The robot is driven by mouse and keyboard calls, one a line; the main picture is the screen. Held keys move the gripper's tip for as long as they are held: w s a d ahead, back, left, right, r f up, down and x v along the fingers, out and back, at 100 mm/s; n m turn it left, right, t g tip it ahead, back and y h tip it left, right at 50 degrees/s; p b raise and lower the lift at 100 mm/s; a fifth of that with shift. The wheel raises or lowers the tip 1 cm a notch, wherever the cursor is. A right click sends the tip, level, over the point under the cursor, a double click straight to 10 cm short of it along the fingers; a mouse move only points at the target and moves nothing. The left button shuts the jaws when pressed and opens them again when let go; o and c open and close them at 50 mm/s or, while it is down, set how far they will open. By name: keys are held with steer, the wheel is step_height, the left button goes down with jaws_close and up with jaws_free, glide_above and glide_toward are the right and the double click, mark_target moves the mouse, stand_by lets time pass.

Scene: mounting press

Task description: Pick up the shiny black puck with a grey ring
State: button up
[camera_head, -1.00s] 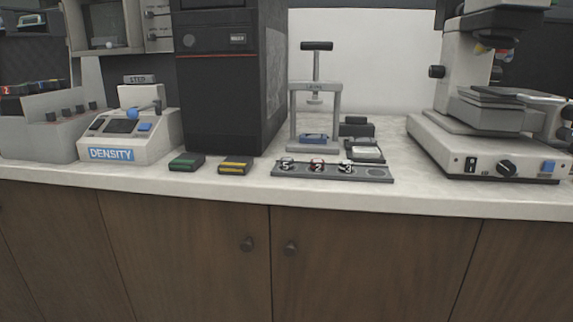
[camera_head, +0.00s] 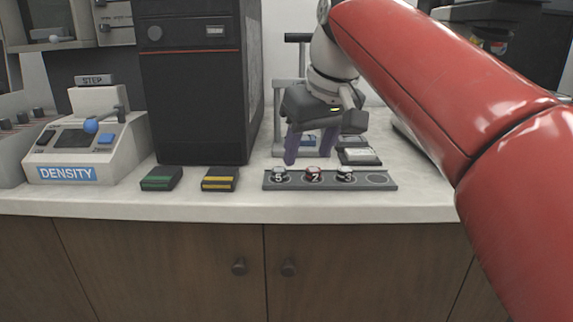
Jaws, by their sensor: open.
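Three small round pucks sit in a row on a grey tray (camera_head: 325,187) near the counter's front edge. The left puck (camera_head: 279,175) is marked 5, the middle puck (camera_head: 314,174) is marked 2 and looks reddish, and the right puck (camera_head: 345,174) is marked 3. The left and right pucks look dark with pale, shiny patches; at this size I cannot tell which has the grey ring. My gripper (camera_head: 308,158), with purple fingers, is open and empty. It points down, apart from the pucks, and appears just above or behind the left and middle ones.
The tray's right-end recess (camera_head: 378,179) is empty. A press (camera_head: 280,125) stands behind my gripper, partly hidden by it. A green-striped block (camera_head: 161,179) and a yellow-striped block (camera_head: 220,179) lie left of the tray, before a black cabinet (camera_head: 195,110). A density device (camera_head: 85,140) stands farther left.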

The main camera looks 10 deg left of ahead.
mark_target(280, 170)
steer(key=a, duration=0.1)
steer(key=w+a, duration=0.1)
steer(key=a, duration=0.1)
steer(key=shift+w+a+f+n+b, duration=0.25)
steer(key=shift+w+f+n+b, duration=0.05)
steer(key=shift+w+f+b, duration=0.1)
steer(key=x, duration=0.2)
steer(key=b+x, duration=0.1)
steer(key=x, duration=0.2)
steer(key=shift+w+a+f, duration=0.1)
steer(key=shift+w+a, duration=0.15)
steer(key=shift+a, duration=0.2)
steer(key=c, duration=1.1)
steer(key=shift+o, duration=0.2)
